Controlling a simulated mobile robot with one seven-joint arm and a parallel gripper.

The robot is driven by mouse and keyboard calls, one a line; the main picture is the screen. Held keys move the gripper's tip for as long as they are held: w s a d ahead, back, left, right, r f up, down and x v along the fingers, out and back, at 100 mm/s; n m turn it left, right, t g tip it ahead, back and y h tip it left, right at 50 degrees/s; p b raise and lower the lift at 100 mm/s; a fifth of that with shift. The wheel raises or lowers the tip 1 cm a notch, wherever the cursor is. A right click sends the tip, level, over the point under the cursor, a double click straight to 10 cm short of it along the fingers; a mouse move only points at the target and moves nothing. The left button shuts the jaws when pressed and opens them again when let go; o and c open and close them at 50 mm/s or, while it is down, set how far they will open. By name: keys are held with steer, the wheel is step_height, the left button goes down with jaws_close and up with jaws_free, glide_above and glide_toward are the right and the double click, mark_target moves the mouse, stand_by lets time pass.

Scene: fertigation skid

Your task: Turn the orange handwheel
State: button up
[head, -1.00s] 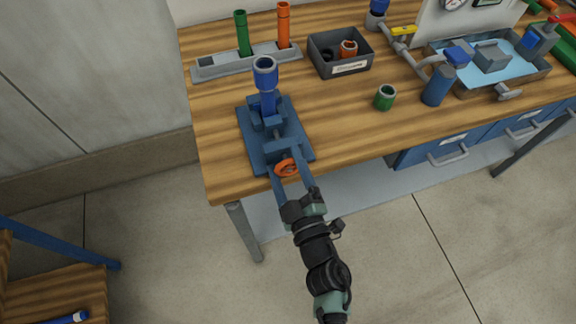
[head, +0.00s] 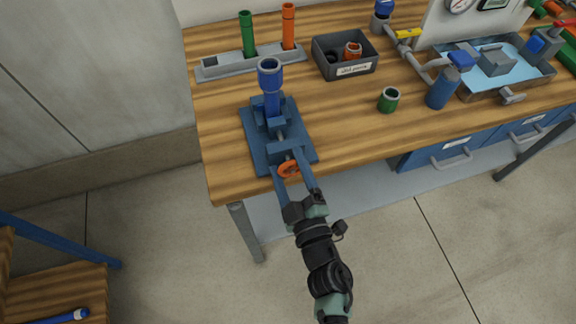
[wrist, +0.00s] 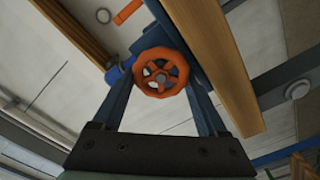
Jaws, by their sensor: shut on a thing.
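The orange handwheel (head: 289,169) is on the front end of a blue vise (head: 279,132) at the front left of the wooden bench. A blue tube with a wider top (head: 270,84) stands upright in the vise. My gripper (head: 289,171) reaches the wheel from the front, with one blue finger on each side of it. In the wrist view the wheel (wrist: 161,73) sits between the two fingertips (wrist: 162,78), its spokes and hub facing the camera. The gripper is shut on the wheel's rim.
Behind the vise are a grey rack (head: 248,64) with green and orange tubes and a dark bin (head: 345,55). A green ring (head: 389,100) and a blue cylinder (head: 442,90) stand to the right. Bench top between vise and ring is clear.

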mark_target(291, 169)
steer(key=shift+d+f+h, duration=0.4)
steer(key=shift+d+f, duration=0.1)
steer(key=shift+d, duration=0.15)
steer(key=o, duration=1.3)
steer(key=shift+s, duration=0.1)
steer(key=shift+a+r, duration=0.15)
steer(key=shift+r, duration=0.15)
steer(key=shift+s+d+f, duration=0.15)
steer(key=shift+s+d, duration=0.05)
steer(key=shift+s, duration=0.15)
steer(key=shift+a+r+v, duration=0.1)
steer(key=shift+r+v, duration=0.05)
steer(key=shift+v, duration=0.9)
steer(key=shift+a+r+v, duration=0.1)
steer(key=shift+r+v, duration=0.1)
steer(key=shift+v, duration=0.9)
steer(key=shift+y, duration=0.4)
steer(key=shift+a+v, duration=0.2)
steer(key=shift+v, duration=4.5)
steer(key=shift+r, duration=0.25)
steer(key=shift+f, duration=0.1)
